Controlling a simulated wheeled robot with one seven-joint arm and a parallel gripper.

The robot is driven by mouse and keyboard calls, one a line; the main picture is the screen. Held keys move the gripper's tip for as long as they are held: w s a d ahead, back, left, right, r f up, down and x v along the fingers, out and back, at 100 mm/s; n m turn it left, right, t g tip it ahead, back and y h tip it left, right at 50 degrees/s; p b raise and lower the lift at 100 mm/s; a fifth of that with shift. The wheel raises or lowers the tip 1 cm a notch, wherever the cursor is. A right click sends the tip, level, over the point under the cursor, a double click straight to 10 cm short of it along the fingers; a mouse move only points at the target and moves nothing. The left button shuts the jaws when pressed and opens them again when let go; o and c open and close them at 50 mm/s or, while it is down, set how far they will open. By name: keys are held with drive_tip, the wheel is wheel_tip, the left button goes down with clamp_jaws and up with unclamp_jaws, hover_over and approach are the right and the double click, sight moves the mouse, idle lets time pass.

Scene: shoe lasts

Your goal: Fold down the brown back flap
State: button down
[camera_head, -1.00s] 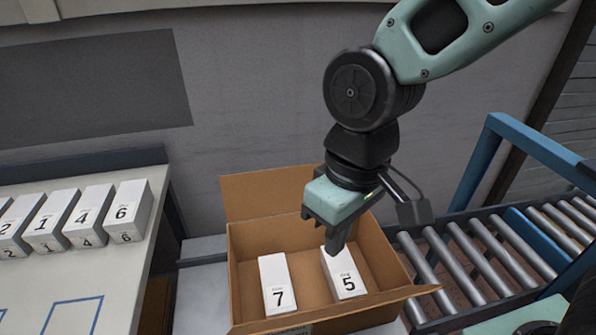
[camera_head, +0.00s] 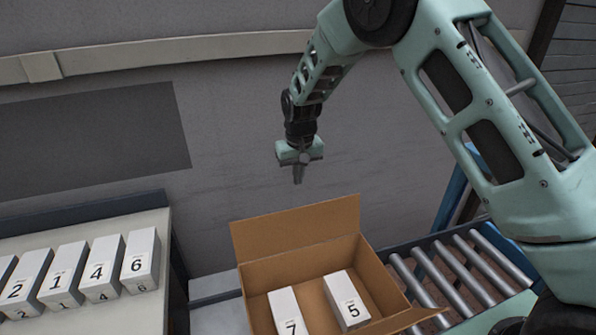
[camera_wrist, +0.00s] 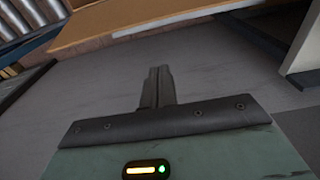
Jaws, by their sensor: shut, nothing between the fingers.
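The brown back flap (camera_head: 297,228) of the cardboard box stands up along the box's far edge in the head view. The open box (camera_head: 253,277) holds two white boxes, one marked 7 (camera_head: 287,312) and one marked 5 (camera_head: 346,299). My gripper (camera_head: 298,181) is shut and empty, pointing down above and behind the back flap, apart from it. In the wrist view the shut fingers (camera_wrist: 158,86) point toward the grey floor, and a brown cardboard edge (camera_wrist: 150,22) crosses the top.
A table at left (camera_head: 150,225) bears a row of several numbered white boxes (camera_head: 103,266). A roller conveyor (camera_head: 450,268) lies to the right of the box. The grey wall rises behind my gripper.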

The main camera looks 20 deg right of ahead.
drive_tip(key=s+f+p, duration=0.3)
drive_tip(key=f+p, duration=0.1)
drive_tip(key=f, duration=0.1)
drive_tip(key=shift+s+f, duration=0.2)
drive_tip(key=shift+f, duration=0.15)
